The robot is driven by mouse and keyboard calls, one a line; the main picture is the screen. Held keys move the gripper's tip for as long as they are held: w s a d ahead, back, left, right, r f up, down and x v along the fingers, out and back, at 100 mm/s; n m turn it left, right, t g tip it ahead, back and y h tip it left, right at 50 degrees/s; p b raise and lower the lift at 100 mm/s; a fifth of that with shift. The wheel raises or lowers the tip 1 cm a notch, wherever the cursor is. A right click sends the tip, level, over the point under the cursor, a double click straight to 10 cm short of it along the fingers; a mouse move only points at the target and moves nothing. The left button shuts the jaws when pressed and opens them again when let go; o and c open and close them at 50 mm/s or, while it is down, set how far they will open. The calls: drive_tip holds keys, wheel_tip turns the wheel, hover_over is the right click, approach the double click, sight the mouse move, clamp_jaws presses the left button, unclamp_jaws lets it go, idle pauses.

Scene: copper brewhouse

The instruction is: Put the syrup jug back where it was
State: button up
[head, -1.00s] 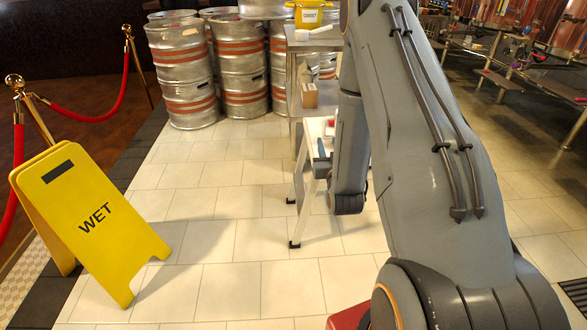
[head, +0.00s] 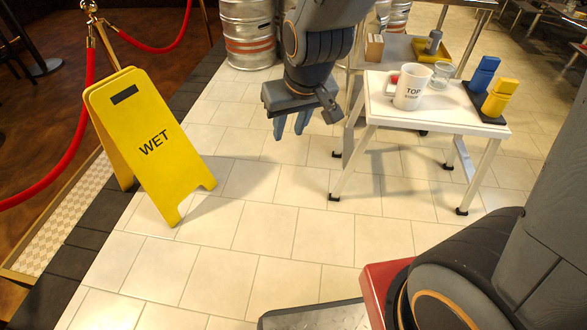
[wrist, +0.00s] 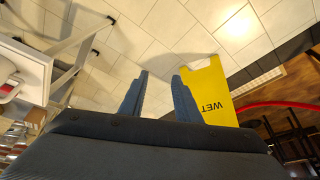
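A white jug (head: 410,88) with a handle on its left and dark lettering that begins "TOP" stands upright on the small white table (head: 385,112). The smaller line of lettering is hard to read. My gripper (head: 290,125) hangs over the tiled floor, left of the table and apart from the jug. Its two blue fingers point down with a gap between them, and it is empty. In the wrist view the fingers (wrist: 160,98) are also apart with only floor between. A white jug-like shape (wrist: 8,85) shows partly at that view's left edge.
A clear glass (head: 442,74) stands behind the jug. Blue and yellow blocks (head: 499,97) stand on a dark base at the table's right. Behind are a shelf with a yellow tray (head: 428,48) and steel kegs (head: 248,35). A yellow WET sign (head: 150,145) stands left; floor between is clear.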

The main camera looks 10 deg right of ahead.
drive_tip(key=s+r+n+g, duration=0.1)
drive_tip(key=s+r+g, duration=0.1)
drive_tip(key=s, duration=0.6)
drive_tip(key=s+a+r+n+g, duration=0.1)
drive_tip(key=s+r+g, duration=0.1)
drive_tip(key=s, duration=0.6)
drive_tip(key=shift+s+r+h, duration=0.25)
drive_tip(key=shift+s+h, duration=0.05)
drive_tip(key=shift+h, duration=0.1)
drive_tip(key=shift+a, duration=0.15)
drive_tip(key=d+r+m+p, duration=0.5)
drive_tip(key=d+r+p, duration=0.9)
drive_tip(key=p, duration=1)
wheel_tip(320, 180, up, 4)
drive_tip(key=shift+s+d+r+h, duration=0.1)
drive_tip(key=shift+s+d+h, duration=0.2)
drive_tip(key=shift+s, duration=0.1)
drive_tip(key=shift+d, duration=0.1)
